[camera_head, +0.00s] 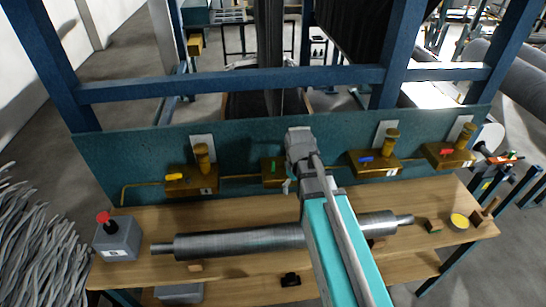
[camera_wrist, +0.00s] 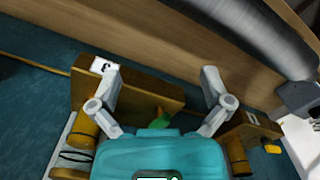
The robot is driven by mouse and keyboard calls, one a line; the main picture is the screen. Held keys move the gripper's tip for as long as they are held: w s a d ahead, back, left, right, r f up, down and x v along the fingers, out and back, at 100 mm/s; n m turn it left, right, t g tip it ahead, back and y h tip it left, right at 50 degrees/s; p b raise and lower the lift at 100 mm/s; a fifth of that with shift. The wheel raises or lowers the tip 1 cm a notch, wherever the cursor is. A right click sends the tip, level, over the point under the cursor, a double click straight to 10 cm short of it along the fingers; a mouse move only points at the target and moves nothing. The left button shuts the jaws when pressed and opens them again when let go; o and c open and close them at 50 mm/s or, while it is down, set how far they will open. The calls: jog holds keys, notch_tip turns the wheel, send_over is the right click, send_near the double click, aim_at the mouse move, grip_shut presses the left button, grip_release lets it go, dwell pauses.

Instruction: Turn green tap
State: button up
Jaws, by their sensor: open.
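The green tap (camera_head: 273,167) is a small green handle on a brass block (camera_head: 268,179) mounted on the teal panel, partly hidden by my arm in the head view. In the wrist view the green handle (camera_wrist: 160,119) shows between my fingers, just beyond the teal gripper body, with its brass block (camera_wrist: 150,82) behind it. My gripper (camera_wrist: 162,76) is open and empty, with one finger on each side of the handle. I cannot tell whether either finger touches it. In the head view my gripper (camera_head: 287,186) is right beside the green tap's block.
A yellow tap (camera_head: 174,177) is to the left; a blue tap (camera_head: 366,159) and a red tap (camera_head: 446,151) are to the right. A steel roller (camera_head: 240,241) lies on the wooden bench (camera_head: 135,275) below.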

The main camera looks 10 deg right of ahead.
aim_at(273, 166)
jog(key=w+a+r+n+p, duration=0.6)
jog(key=w+r+n+p, duration=0.4)
jog(key=w+r, duration=0.2)
jog(key=shift+n+p, duration=0.4)
jog(key=shift+f, duration=0.15)
notch_tip(273, 166, down, 13)
jog(key=b, duration=1.3)
jog(key=shift+f+b, duration=0.2)
jog(key=shift+b, duration=0.2)
jog(key=c, duration=0.9)
